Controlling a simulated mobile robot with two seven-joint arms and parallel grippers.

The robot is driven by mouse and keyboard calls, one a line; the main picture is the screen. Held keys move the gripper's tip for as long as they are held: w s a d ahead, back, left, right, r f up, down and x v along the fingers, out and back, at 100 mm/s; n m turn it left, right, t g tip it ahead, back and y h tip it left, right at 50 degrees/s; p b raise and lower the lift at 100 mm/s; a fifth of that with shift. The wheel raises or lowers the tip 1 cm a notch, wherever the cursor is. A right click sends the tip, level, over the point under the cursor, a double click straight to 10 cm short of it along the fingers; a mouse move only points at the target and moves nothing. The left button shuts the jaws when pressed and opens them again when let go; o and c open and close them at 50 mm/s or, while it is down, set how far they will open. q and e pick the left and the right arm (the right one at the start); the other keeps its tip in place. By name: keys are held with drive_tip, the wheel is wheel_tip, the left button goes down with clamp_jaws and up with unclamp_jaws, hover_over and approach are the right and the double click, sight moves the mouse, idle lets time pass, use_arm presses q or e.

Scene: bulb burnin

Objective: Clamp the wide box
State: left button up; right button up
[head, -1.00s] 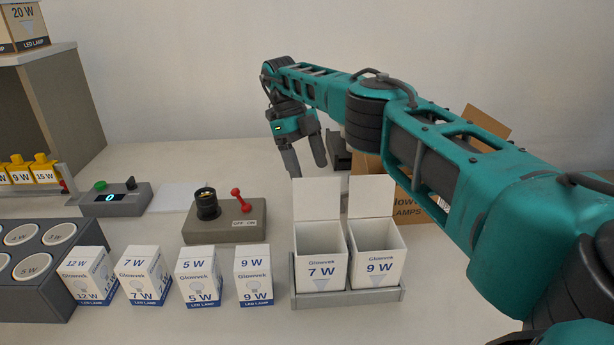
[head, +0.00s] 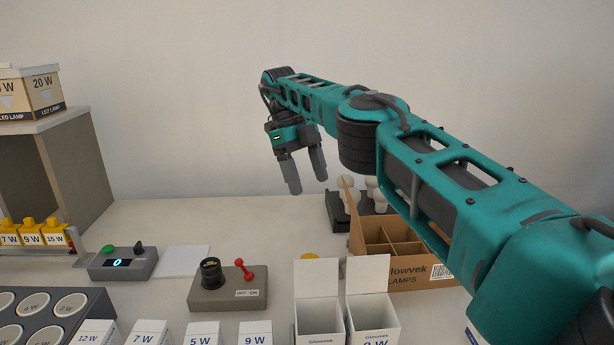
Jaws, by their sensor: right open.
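Two boxes could be the wide box, and I cannot tell which is meant. One is the tan and white 20 W LED lamp box (head: 30,94) on top of the shelf at the upper left, cut by the picture's edge. The other is the open brown cardboard carton (head: 405,272) with dividers, on the table at the right, partly hidden behind my right arm. My right gripper (head: 307,182) is open and empty, fingers pointing down, above the back of the table and apart from both boxes. My left gripper is not in view.
A grey shelf (head: 75,160) stands at the left. A grey switch base (head: 228,292) with a black socket and red lever, a counter box (head: 122,262) and two open white boxes (head: 318,318) stand on the table. Bulbs stand in a dark holder (head: 335,212) behind the carton.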

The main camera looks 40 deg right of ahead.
drive_tip(key=shift+f, duration=0.15)
drive_tip(key=shift+c, duration=0.9)
drive_tip(key=s+f+n, duration=0.1)
drive_tip(key=f, duration=0.1)
drive_tip(key=s+d+f+n+p, duration=0.1)
drive_tip(key=f, duration=0.2)
drive_tip(key=s+f+n+h, duration=0.1)
drive_tip(key=f, duration=0.2)
drive_tip(key=shift+s+d+f+n+p, duration=0.15)
drive_tip(key=shift+n+p, duration=0.15)
drive_tip(key=shift+n, duration=0.1)
drive_tip(key=c, duration=0.9)
drive_tip(key=shift+s+d+f+n+t, duration=0.15)
drive_tip(key=shift+s+f+n+t, duration=0.15)
drive_tip(key=shift+t, duration=0.2)
drive_tip(key=shift+c, duration=1.4)
drive_tip(key=shift+s+d+f, duration=0.1)
drive_tip(key=shift+s+f, duration=0.05)
drive_tip(key=shift+f, duration=0.2)
clamp_jaws()
drive_tip(key=x, duration=0.9)
drive_tip(key=shift+s+d+f, duration=0.2)
drive_tip(key=shift+f, duration=0.15)
drive_tip(key=shift+w+a, duration=0.35)
drive_tip(key=shift+w, duration=0.25)
drive_tip(key=shift+w+a, duration=0.3)
drive_tip(key=shift+w, duration=0.3)
drive_tip(key=shift+w+a, duration=0.35)
drive_tip(key=shift+w, duration=0.3)
